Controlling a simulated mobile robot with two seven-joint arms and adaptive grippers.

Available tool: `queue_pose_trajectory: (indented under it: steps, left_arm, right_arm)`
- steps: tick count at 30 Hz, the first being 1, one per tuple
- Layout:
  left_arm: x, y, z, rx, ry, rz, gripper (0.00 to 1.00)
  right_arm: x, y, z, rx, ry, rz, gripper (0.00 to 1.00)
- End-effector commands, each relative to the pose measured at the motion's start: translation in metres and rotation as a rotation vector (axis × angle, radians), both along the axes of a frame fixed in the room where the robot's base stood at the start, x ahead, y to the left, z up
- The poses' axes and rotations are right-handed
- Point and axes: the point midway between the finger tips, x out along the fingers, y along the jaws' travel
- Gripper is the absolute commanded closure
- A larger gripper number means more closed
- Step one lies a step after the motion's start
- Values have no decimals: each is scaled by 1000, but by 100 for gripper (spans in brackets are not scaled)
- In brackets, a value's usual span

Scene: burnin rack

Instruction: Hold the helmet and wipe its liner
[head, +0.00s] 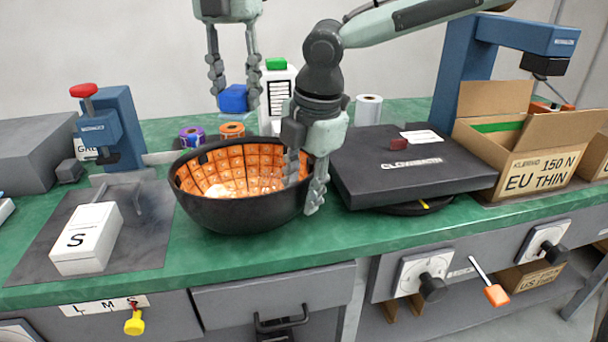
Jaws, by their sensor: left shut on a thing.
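The helmet (245,214) lies upside down on the green bench, a black bowl with its orange padded liner (225,172) facing up. A pale patch shows low in the liner. My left gripper (234,92) is above and behind the helmet, shut on a blue block (233,99) that looks like a sponge, clear of the liner. My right gripper (304,190) is at the helmet's right rim, one finger inside and one outside. The fingers stand apart around the wall; whether they touch it is hard to tell. It hides part of the right rim.
Tape rolls (231,130) and a white bottle with green cap (277,84) stand behind the helmet. A black flat case (400,168) is close on its right, then an open carton (520,140). A white box (88,239) and blue press (110,130) stand left.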

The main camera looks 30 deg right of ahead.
Motion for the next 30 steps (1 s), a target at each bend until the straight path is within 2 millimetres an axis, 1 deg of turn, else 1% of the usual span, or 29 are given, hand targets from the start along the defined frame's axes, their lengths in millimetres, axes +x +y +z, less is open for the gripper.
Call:
queue_pose_trajectory:
  steps: [8,11,15,17,30]
  left_arm:
    - [0,0,0,0,0,0,90]
    - [0,0,0,0,0,0,90]
    - [0,0,0,0,0,0,90]
    - [0,0,0,0,0,0,90]
    - [0,0,0,0,0,0,90]
  right_arm:
    - [0,0,-2,1,0,0,66]
    - [0,0,-1,0,0,0,77]
    - [0,0,-1,0,0,0,94]
    - [0,0,-1,1,0,0,100]
    - [0,0,-2,0,1,-1,100]
